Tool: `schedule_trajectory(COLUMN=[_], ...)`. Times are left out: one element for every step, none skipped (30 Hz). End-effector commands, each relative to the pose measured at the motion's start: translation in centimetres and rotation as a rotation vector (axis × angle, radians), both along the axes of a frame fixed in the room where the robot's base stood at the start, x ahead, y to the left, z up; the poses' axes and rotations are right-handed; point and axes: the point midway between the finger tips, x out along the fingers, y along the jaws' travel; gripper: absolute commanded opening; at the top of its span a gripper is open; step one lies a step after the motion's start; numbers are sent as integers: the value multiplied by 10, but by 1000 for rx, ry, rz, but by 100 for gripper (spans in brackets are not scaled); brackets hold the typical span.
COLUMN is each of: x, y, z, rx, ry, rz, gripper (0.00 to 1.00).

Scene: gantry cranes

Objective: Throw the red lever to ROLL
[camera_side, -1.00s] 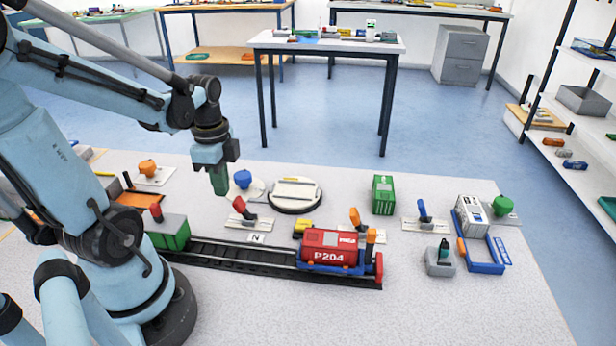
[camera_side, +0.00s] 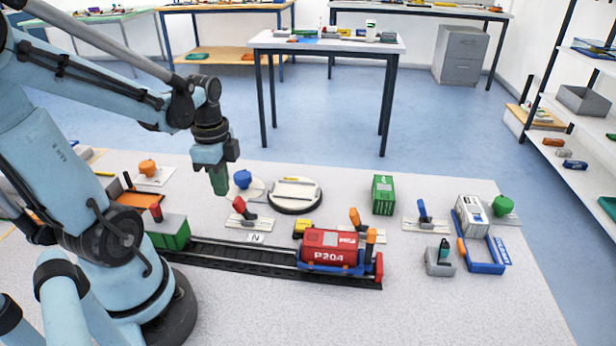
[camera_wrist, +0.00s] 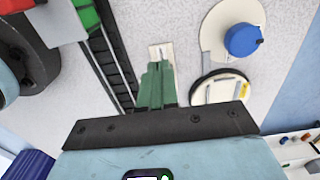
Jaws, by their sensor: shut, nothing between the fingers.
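The red lever (camera_side: 239,205) stands on a white plate (camera_side: 262,222) beside the track in the side view. It leans up and to the left. A small card reading N (camera_side: 256,239) lies just in front of the plate; no ROLL mark is readable. My gripper (camera_side: 220,190) has green fingers pointing down and is shut and empty. It hangs above and slightly left of the lever, apart from it in the picture. In the wrist view my gripper's fingers (camera_wrist: 158,75) cover part of the white plate (camera_wrist: 160,50), and the red lever is hidden.
The black track (camera_side: 235,256) runs in front, carrying a red P204 tank (camera_side: 330,247). Behind the lever are a blue knob (camera_side: 242,179) and a round white turntable (camera_side: 295,205). A green container (camera_side: 383,195) and a blue lever (camera_side: 422,211) stand to the right.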

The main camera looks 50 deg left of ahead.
Motion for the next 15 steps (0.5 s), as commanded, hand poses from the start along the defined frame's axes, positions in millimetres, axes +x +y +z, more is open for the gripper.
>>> schedule_trajectory(x=[0,0,0,0,0,0,0,0,0,0,0,0,0,0,0], y=[0,0,0,0,0,0,0,0,0,0,0,0,0,0,0], z=[0,0,0,0,0,0,0,0,0,0,-1,-2,-4,-5,-7], rx=[0,0,0,0,0,0,0,0,0,0,0,0,0,0,0], ry=[0,0,0,0,0,0,0,0,0,0,0,0,0,0,0], rz=[0,0,0,0,0,0,0,0,0,0,0,0,0,0,0], gripper=[0,0,0,0,0,0,0,0,0,0,0,0,0,0,0])
